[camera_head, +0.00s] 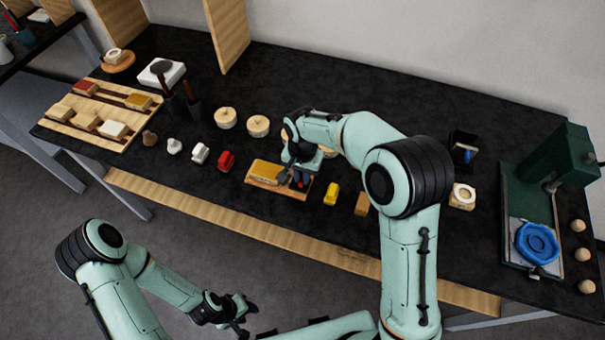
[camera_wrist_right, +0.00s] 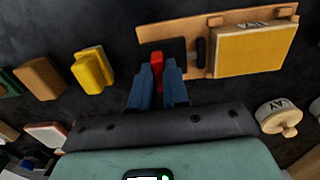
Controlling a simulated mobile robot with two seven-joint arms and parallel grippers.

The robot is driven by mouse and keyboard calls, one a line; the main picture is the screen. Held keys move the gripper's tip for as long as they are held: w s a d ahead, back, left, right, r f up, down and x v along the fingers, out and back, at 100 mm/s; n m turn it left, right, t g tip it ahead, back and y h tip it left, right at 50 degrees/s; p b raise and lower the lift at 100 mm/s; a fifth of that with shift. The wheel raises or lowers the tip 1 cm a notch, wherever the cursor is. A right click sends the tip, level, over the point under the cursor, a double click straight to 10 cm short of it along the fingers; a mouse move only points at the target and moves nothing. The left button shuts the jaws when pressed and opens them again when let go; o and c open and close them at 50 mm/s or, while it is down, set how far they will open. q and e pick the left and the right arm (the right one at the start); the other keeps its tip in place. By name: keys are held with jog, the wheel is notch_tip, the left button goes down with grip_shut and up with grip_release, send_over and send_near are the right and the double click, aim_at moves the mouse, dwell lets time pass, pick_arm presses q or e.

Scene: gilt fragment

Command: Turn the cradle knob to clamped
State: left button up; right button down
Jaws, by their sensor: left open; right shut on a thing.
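The cradle is a wooden board (camera_head: 300,192) on the dark bench, carrying a yellow block (camera_head: 265,172) at its left end. The board also shows in the right wrist view (camera_wrist_right: 165,28), with the yellow block (camera_wrist_right: 252,50) and a black clamp bar beside it. A red knob (camera_wrist_right: 157,62) stands on a black plate at the board's other end. My right gripper (camera_wrist_right: 158,88) is shut on the red knob, its blue fingers on either side; they hide part of it. My left gripper (camera_head: 243,318) is open and empty, low in front of the bench, away from the cradle.
A red block (camera_head: 226,160) and a yellow block (camera_head: 331,194) stand either side of the cradle. Round wooden-lidded pots (camera_head: 225,118) stand behind it. A slatted wooden rack (camera_head: 62,108) is at left, a green press (camera_head: 550,175) at right. My right arm hides some bench.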

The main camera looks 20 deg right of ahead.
jog(key=shift+n, duration=0.3)
jog(key=n, duration=0.9)
jog(key=shift+p, duration=0.4)
jog(key=n, duration=0.4)
jog(key=shift+r, duration=0.1)
pick_arm(q)
jog(key=shift+w+r+p, duration=0.55)
jog(key=shift+w+r, duration=0.65)
jog(key=shift+w, duration=0.15)
pick_arm(e)
jog(key=shift+n, duration=2)
jog(key=c, duration=1.1)
grip_release()
